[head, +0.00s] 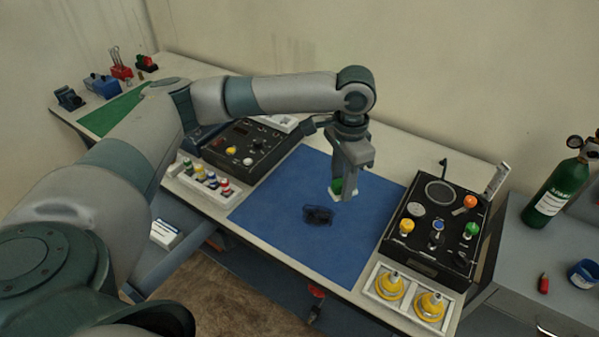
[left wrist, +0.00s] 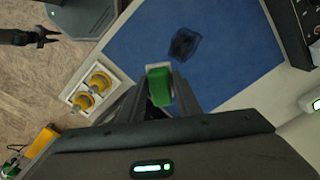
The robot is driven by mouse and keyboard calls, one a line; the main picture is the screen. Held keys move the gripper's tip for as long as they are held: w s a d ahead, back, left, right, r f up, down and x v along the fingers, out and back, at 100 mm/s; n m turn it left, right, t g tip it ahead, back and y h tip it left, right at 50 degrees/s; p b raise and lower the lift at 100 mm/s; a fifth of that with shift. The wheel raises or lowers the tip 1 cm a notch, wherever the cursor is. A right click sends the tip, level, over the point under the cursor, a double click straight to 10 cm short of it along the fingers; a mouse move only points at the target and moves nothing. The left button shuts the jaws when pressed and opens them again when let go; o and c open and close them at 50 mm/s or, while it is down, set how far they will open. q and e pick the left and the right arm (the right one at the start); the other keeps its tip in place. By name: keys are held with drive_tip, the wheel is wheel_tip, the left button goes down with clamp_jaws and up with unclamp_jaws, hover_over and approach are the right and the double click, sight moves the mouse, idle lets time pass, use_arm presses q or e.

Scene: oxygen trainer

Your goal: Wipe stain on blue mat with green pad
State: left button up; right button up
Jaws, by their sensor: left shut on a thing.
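The blue mat (head: 270,222) lies flat on the table between two black panels. A dark, nearly black stain (head: 318,215) is near the middle of the mat; it also shows in the left wrist view (left wrist: 184,44). My left gripper (head: 343,190) is above the mat, up and to the right of the stain in the head view. It is shut on the green pad (left wrist: 160,86), which has a white underside. In the head view the pad (head: 337,186) is partly hidden by the fingers. Whether the pad touches the mat is hard to tell.
A black panel with coloured knobs (head: 436,228) stands right of the mat, with a white tray of yellow parts (head: 409,296) in front. Another black panel (head: 243,146) and small bottles (head: 205,178) stand left. A green cylinder (head: 552,198) stands far right.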

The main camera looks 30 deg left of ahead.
use_arm(q)
drive_tip(key=w+a+f+m+p, duration=0.1)
drive_tip(key=a+f+m+p, duration=0.7)
drive_tip(key=a+m, duration=0.3)
drive_tip(key=shift+w+a+f+p, duration=0.3)
drive_tip(key=shift+a+p, duration=0.1)
drive_tip(key=shift+a, duration=0.45)
